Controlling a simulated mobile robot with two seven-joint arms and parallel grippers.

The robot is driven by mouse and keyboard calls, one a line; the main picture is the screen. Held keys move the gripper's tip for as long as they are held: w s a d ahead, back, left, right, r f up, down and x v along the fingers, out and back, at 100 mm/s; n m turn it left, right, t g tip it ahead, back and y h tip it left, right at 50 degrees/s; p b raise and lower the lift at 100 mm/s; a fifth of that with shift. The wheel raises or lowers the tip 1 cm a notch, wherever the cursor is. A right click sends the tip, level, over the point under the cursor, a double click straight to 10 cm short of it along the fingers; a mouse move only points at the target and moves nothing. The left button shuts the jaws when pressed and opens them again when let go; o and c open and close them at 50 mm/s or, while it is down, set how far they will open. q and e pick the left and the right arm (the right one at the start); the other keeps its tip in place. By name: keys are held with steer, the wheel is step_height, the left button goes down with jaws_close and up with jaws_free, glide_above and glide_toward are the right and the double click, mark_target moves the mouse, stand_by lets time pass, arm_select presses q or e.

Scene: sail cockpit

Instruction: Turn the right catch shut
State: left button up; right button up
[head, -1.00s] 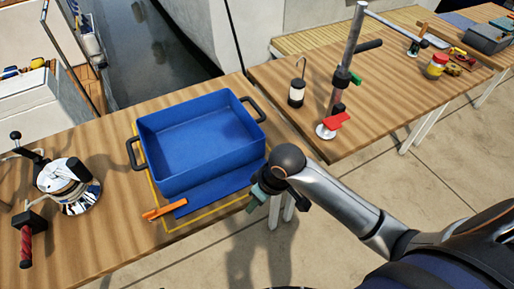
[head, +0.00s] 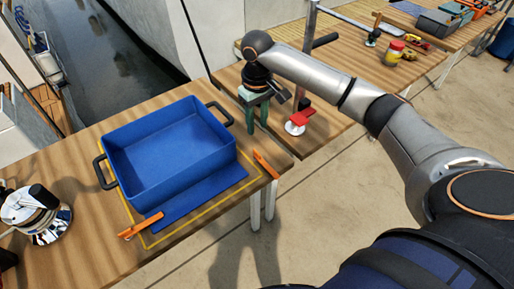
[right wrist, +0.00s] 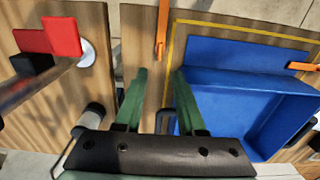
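The right catch (head: 266,165) is a slim orange lever on the wooden table, at the right corner of a yellow outline. It also shows at the top of the right wrist view (right wrist: 162,30), just outside the yellow line. The other orange catch (head: 141,226) lies at the outline's front left corner. A blue bin (head: 130,190) with dark handles stands inside the outline, a flat blue strip (head: 200,195) in front of it. My right gripper (head: 257,131) is open and empty, its green fingers pointing down beyond the right catch, apart from it. My left gripper is out of view.
A lantern, mostly hidden by my right gripper, and a post (head: 309,40) with a red-topped clamp (head: 298,119) stand on the second table. A shiny winch (head: 38,212) stands at left. A gap separates the tables.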

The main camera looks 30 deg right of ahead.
mark_target(257, 152)
step_height(257, 152, down, 11)
steer(key=shift+r, duration=0.1)
steer(key=shift+c, duration=0.4)
jaws_close()
stand_by(1.2)
